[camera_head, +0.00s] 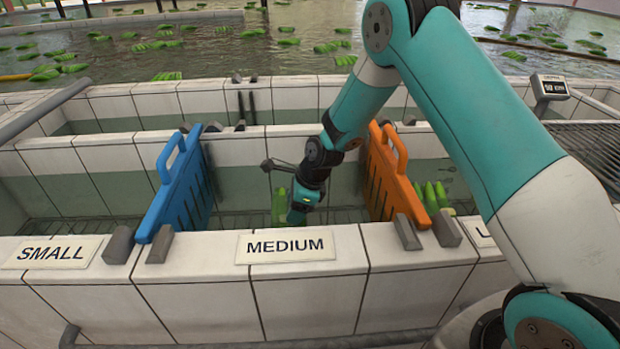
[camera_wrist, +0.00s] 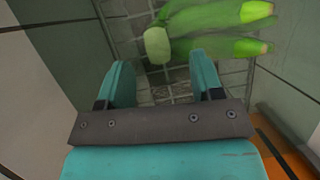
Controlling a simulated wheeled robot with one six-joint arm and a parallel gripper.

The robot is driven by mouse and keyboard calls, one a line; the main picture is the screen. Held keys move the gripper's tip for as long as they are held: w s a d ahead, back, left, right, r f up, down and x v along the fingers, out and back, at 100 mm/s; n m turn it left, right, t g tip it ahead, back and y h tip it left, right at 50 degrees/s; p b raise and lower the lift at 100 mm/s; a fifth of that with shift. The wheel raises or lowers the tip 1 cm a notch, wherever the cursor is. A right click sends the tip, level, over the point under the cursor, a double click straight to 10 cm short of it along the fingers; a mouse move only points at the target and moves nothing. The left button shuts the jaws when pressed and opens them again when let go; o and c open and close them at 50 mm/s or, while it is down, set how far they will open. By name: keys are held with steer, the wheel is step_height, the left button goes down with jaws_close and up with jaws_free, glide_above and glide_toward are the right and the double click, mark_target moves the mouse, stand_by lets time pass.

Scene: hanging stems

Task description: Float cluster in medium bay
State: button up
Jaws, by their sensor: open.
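The green banana cluster (camera_head: 278,206) is in the medium bay, partly behind my gripper. In the wrist view the cluster (camera_wrist: 215,45) lies beyond the fingertips, with its pale cut stem end (camera_wrist: 157,45) in line with the gap between them. My gripper (camera_head: 297,213) points down inside the bay behind the MEDIUM label (camera_head: 285,246). In the wrist view my gripper (camera_wrist: 163,80) is open, with nothing between its fingers. Whether a finger touches the cluster cannot be told.
A blue divider (camera_head: 172,190) bounds the bay at left and an orange divider (camera_head: 392,180) at right. More green fruit (camera_head: 437,195) stands in the bay right of the orange divider. The SMALL bay label (camera_head: 52,252) is at left. Many clusters float in the pool behind.

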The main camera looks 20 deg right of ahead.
steer(key=w+a+r+p+v, duration=0.1)
steer(key=a+p+v, duration=0.1)
steer(key=p+v, duration=0.6)
steer(key=w+a+r+p+v, duration=0.1)
steer(key=p+v, duration=0.7)
steer(key=v, duration=1.3)
steer(key=shift+w+a+r+p, duration=0.35)
steer(key=shift+w+a+r, duration=0.2)
steer(key=shift+a, duration=0.65)
steer(key=s+a+r+n+g+b, duration=0.1)
steer(key=s+a+r+n+b, duration=0.15)
steer(key=s+n, duration=0.4)
steer(key=s+a+r+n+b, duration=0.1)
steer(key=s+a+r+n, duration=0.3)
steer(key=s+n, duration=0.25)
steer(key=s+a+r+n+g+b, duration=0.1)
steer(key=s+a+n+b, duration=0.1)
steer(key=s+n, duration=1.4)
steer(key=shift+s+r, duration=0.25)
steer(key=shift+s, duration=0.1)
